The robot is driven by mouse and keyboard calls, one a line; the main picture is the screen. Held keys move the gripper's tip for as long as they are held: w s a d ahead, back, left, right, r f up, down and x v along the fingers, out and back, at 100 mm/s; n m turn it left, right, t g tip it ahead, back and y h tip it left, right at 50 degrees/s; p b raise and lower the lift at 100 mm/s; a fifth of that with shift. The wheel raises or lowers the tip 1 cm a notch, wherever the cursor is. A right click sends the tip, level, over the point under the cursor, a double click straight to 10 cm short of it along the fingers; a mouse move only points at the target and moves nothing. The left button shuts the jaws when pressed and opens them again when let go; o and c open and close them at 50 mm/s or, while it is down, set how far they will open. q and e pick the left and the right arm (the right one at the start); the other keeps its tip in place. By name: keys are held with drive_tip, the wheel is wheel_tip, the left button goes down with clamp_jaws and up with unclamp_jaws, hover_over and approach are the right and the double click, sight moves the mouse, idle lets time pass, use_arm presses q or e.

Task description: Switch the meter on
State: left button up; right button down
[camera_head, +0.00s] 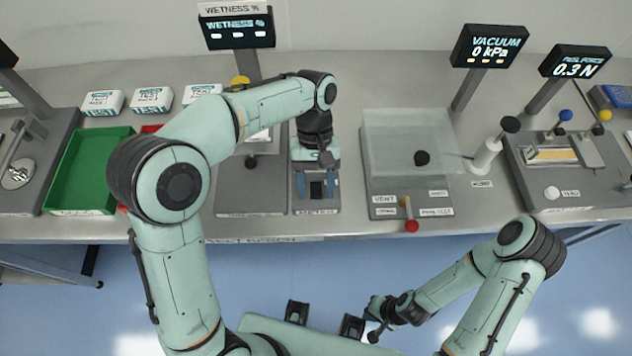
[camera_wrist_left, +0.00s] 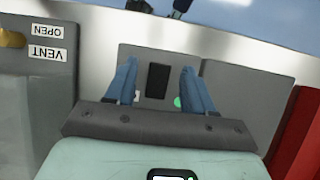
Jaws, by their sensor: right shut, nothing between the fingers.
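The meter's small grey panel (camera_head: 299,206) lies on the bench with a labelled front edge. Its black switch (camera_head: 316,189) also shows in the left wrist view (camera_wrist_left: 158,80), with a green spot (camera_wrist_left: 177,101) beside it. My left gripper (camera_head: 317,182) points down over the panel, its blue fingers (camera_wrist_left: 158,68) apart on either side of the switch with nothing between them. Whether the fingertips touch the panel is unclear. The wetness display (camera_head: 236,27) shows its title and three white blocks, no digits. My right gripper (camera_head: 374,328) is shut and empty, low in front of the bench.
A vacuum chamber (camera_head: 411,150) with a red-knobbed lever (camera_head: 411,226) stands just right of the panel. A green tray (camera_head: 86,170) and white test packs (camera_head: 152,100) are at left. A force tester (camera_head: 563,165) stands far right. The floor before the bench is clear.

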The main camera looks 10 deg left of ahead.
use_arm(q)
drive_tip(key=p+v, duration=0.4)
drive_tip(key=v, duration=0.9)
drive_tip(key=shift+r, duration=0.2)
use_arm(e)
drive_tip(key=w+r, duration=0.3)
drive_tip(key=r, duration=0.2)
drive_tip(key=shift+w, duration=0.4)
use_arm(q)
drive_tip(key=shift+a, duration=0.1)
use_arm(e)
drive_tip(key=shift+s, duration=0.1)
